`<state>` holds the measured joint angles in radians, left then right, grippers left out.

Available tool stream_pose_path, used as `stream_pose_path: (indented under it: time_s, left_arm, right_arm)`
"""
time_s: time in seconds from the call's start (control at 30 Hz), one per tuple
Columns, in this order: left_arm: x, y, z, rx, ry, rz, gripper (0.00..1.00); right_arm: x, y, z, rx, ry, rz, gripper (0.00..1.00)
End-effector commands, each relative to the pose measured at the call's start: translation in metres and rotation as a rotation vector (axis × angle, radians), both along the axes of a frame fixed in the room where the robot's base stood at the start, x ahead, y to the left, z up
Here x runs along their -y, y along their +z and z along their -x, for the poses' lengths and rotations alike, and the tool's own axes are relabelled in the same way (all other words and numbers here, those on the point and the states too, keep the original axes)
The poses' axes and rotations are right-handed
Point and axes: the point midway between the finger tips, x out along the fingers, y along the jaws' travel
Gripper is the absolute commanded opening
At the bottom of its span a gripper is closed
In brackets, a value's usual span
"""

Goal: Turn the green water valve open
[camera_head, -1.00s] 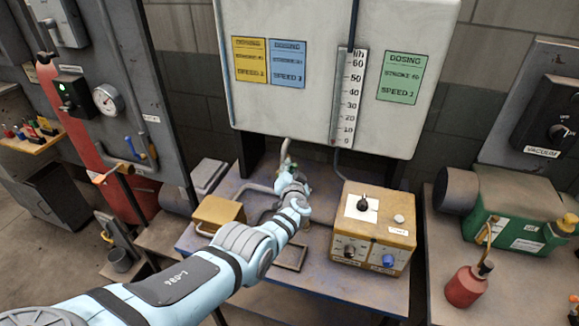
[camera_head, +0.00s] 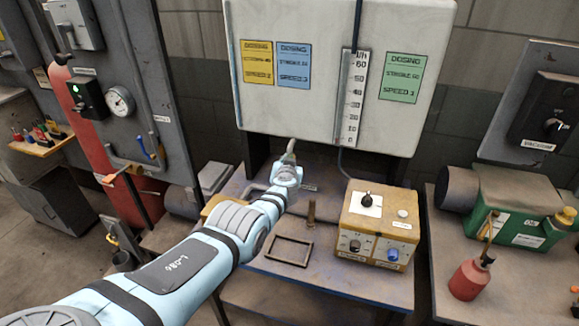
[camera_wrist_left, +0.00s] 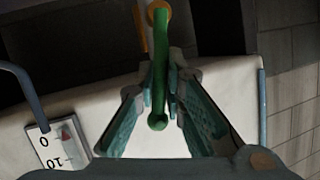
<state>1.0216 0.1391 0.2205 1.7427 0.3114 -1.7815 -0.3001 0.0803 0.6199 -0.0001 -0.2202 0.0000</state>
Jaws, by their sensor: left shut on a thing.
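The green water valve's handle (camera_wrist_left: 160,60) runs lengthwise between the fingers of my left gripper (camera_wrist_left: 160,88) in the left wrist view. The gripper is shut on this handle, with a finger on each side. The handle's rounded end (camera_wrist_left: 157,121) shows below the fingertips, toward the palm. An orange-yellow fitting (camera_wrist_left: 158,12) is at its other end. In the head view my left wrist (camera_head: 286,176) is under the white panel and hides the valve and most of the gripper. The right gripper is not in view.
A white dosing panel (camera_head: 330,30) with a scale (camera_head: 349,100) hangs above the bench. A yellow control box (camera_head: 378,222) stands right of my arm. A small brass post (camera_head: 311,212) and a dark frame (camera_head: 288,236) are on the bench.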

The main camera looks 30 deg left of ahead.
Motion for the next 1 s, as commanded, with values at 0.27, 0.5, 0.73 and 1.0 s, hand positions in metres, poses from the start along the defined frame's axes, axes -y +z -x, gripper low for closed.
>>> stream_pose_path:
  time_s: [0.27, 0.5, 0.73, 1.0]
  left_arm:
    - [-0.011, 0.007, 0.000, 0.027, 0.002, 0.139, 0.00]
    - [-0.016, 0.007, 0.000, 0.044, 0.002, 0.220, 0.00]
    - [-0.017, 0.006, 0.000, 0.049, 0.003, 0.242, 0.00]
    - [-0.017, 0.007, 0.000, 0.049, 0.003, 0.242, 0.00]
  right_arm:
    - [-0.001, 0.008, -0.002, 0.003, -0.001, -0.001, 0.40]
    - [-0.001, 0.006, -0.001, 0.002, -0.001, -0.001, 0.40]
    - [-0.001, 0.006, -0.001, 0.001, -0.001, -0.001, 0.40]
    - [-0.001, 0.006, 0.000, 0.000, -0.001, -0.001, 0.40]
